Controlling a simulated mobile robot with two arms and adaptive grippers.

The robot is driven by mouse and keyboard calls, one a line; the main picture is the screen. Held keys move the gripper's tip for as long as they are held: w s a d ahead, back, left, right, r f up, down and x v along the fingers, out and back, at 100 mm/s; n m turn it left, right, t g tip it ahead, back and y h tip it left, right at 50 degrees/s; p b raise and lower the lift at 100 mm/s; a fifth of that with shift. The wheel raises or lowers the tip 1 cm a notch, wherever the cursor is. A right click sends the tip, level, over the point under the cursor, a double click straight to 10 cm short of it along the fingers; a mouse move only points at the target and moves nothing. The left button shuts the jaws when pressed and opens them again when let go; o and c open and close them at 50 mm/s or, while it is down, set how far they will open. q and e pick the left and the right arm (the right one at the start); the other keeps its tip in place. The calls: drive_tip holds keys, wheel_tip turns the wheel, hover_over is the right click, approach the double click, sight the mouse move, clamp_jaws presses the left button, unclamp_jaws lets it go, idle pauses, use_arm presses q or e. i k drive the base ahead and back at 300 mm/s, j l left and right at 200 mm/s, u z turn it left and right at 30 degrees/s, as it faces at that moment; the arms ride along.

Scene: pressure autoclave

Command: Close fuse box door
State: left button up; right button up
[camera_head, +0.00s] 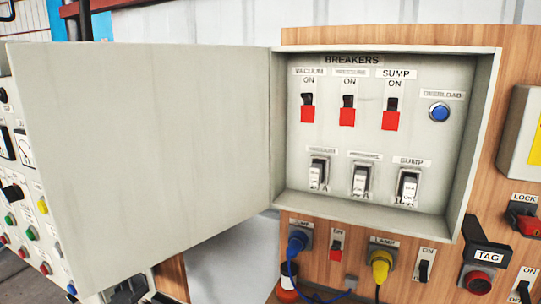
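The fuse box (432,191) is an open grey box on a wooden panel, with its inside showing. Its grey door (160,150) is hinged on the box's left edge and stands wide open, swung out to the left. Inside, under the word BREAKERS, are red-tipped switches (347,112) labelled vacuum, pressure and sump, a blue overload button (439,112), and a lower row of fuse holders (361,180). Neither of my grippers shows in the head view.
Below the box are a blue plug (297,242), a yellow plug (380,267) and switches. A lock switch (523,220) and a TAG holder (488,255) are at the right. A control panel with buttons (32,233) is partly hidden behind the door at the left.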

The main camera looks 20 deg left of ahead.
sight(143, 154)
drive_tip(key=j+z, duration=0.45)
drive_tip(key=j, duration=0.2)
drive_tip(key=j+z, duration=0.4)
drive_tip(key=j, duration=0.3)
drive_tip(key=k+j+z, duration=0.1)
drive_tip(key=j+z, duration=0.35)
drive_tip(key=j, duration=0.2)
drive_tip(key=k+j, duration=0.1)
drive_tip(key=j, duration=0.3)
drive_tip(key=k+j, duration=0.15)
drive_tip(key=j, duration=0.3)
drive_tip(key=k+j, duration=0.1)
drive_tip(key=j, duration=0.3)
drive_tip(key=k+l+u, duration=0.1)
drive_tip(key=l+u, duration=0.2)
drive_tip(key=k+l+u, duration=0.15)
drive_tip(key=l+u, duration=0.2)
drive_tip(key=k+l+u, duration=0.3)
drive_tip(key=i+l, duration=0.1)
drive_tip(key=l, duration=0.15)
drive_tip(key=j, duration=0.25)
